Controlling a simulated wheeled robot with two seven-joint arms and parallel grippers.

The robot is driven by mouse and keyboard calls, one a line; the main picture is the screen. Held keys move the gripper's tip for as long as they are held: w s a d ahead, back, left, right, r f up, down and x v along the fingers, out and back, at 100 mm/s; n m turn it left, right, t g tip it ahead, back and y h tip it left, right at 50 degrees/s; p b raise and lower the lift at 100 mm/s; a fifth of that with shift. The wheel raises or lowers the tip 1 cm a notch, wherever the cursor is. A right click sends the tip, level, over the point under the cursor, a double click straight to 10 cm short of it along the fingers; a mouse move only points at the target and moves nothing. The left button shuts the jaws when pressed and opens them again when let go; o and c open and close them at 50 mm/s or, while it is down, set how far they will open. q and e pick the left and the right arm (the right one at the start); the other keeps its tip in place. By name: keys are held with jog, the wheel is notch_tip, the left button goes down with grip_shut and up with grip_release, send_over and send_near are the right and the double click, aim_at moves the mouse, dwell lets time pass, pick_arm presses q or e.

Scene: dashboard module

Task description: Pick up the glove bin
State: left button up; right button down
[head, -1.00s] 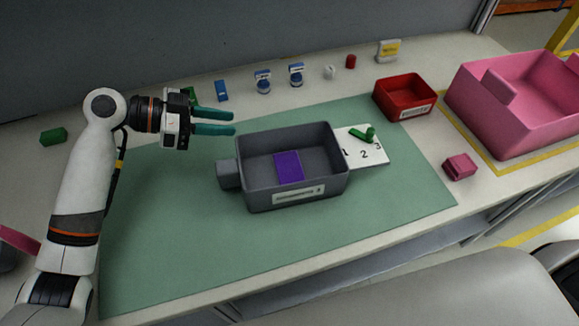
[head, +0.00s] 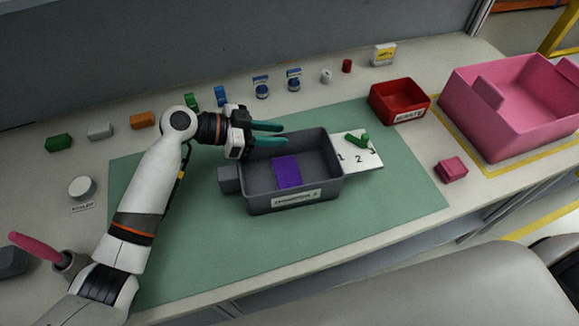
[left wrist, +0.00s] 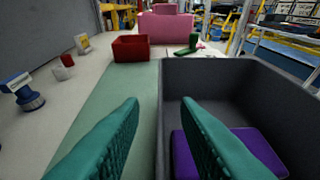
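A grey bin (head: 332,187) sits on the green mat, with a purple block (head: 287,172) inside and a white label on its front that I cannot read clearly. No label clearly reads as glove bin. My left gripper (head: 284,134) is open and empty, its teal fingers pointing right over the bin's back wall. In the left wrist view, the grey bin (left wrist: 235,95) has its side wall running between the two fingers (left wrist: 160,125): one is over the mat, the other over the bin's inside. I cannot tell their height above the rim. My right gripper is out of view.
A white numbered card (head: 372,158) with a green part (head: 357,140) lies right of the bin. A red bin (head: 398,101) and a large pink bin (head: 500,125) stand farther right. Small bottles and blocks line the back. The front of the mat (head: 250,250) is clear.

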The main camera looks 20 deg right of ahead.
pick_arm(q)
grip_shut()
